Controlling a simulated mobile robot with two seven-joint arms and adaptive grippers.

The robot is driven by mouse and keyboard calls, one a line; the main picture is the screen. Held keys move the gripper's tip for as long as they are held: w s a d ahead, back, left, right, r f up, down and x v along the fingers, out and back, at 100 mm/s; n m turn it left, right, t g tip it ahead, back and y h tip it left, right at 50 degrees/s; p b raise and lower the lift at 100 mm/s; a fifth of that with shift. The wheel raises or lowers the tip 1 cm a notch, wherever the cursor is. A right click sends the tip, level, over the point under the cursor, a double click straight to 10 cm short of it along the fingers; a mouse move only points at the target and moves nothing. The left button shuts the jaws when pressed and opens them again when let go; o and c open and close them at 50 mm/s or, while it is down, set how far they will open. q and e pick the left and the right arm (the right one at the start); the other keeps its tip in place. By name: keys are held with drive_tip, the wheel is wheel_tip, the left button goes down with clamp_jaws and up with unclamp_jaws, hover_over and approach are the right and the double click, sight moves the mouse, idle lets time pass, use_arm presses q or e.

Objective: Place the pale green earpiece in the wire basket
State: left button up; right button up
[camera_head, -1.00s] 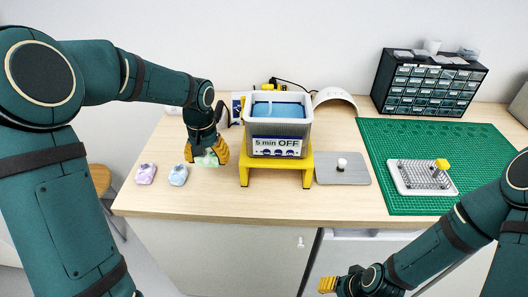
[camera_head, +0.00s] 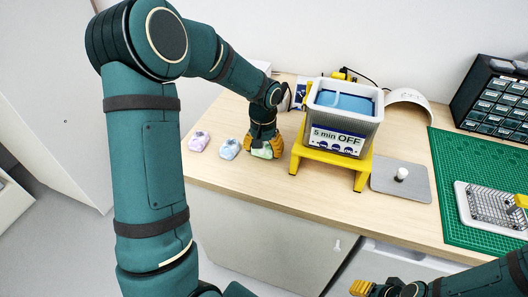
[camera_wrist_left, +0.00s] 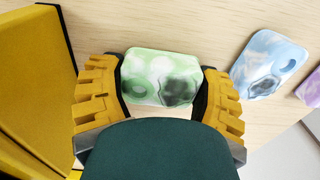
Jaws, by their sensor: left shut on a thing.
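The pale green marbled earpiece (camera_head: 262,153) is between the yellow fingers of my left gripper (camera_head: 265,146), just left of the yellow stand. In the left wrist view the earpiece (camera_wrist_left: 160,76) sits between both fingers (camera_wrist_left: 162,92), which are shut on its two sides. It is at or just above the bench top; I cannot tell whether it touches. The wire basket (camera_head: 488,206), with a yellow handle, is on a white tray on the green mat at the right. My right gripper (camera_head: 362,287) is low in front of the bench, and its opening is unclear.
A blue earpiece (camera_head: 229,149) and a lilac one (camera_head: 199,141) lie left of my left gripper. A grey tank (camera_head: 338,134) of blue liquid stands on a yellow stand (camera_head: 362,173). A grey plate (camera_head: 415,186) with a white knob lies between stand and green mat (camera_head: 447,170).

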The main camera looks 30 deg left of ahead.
use_arm(q)
drive_tip(key=shift+f, duration=0.45)
drive_tip(key=shift+f, duration=0.15)
drive_tip(key=o, duration=1.2)
